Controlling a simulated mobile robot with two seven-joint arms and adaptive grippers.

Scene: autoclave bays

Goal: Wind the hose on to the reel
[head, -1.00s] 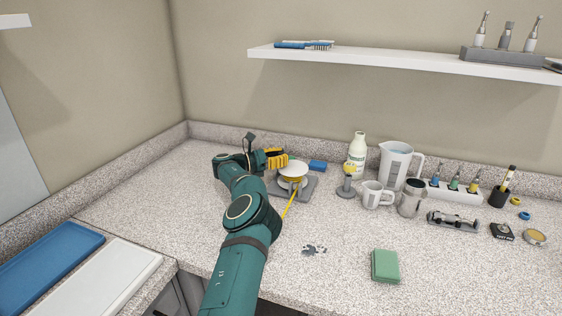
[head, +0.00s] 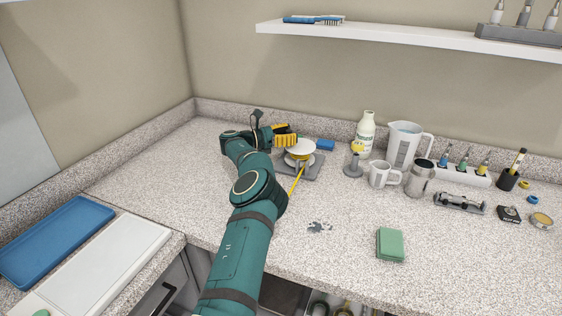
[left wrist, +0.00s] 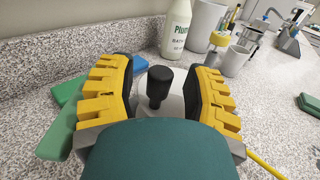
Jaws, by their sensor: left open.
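The reel (head: 299,147) stands on a grey base on the counter, with a white disc on top and yellow windings beneath. The yellow hose (head: 296,184) runs from it toward the front and passes behind my arm; it also shows in the left wrist view (left wrist: 266,165). My left gripper (head: 286,135) is over the back-left side of the reel. In the left wrist view its yellow-backed fingers (left wrist: 162,72) are apart, with the reel's upright black knob (left wrist: 160,88) between them, not visibly touched. My palm hides much of the reel. My right gripper is out of view.
A grey stand with a yellow top (head: 354,163), a bottle (head: 365,132), a mug (head: 379,175) and a jug (head: 402,148) stand right of the reel. A blue block (head: 326,144) is behind it. A green block (head: 390,244) lies front right.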

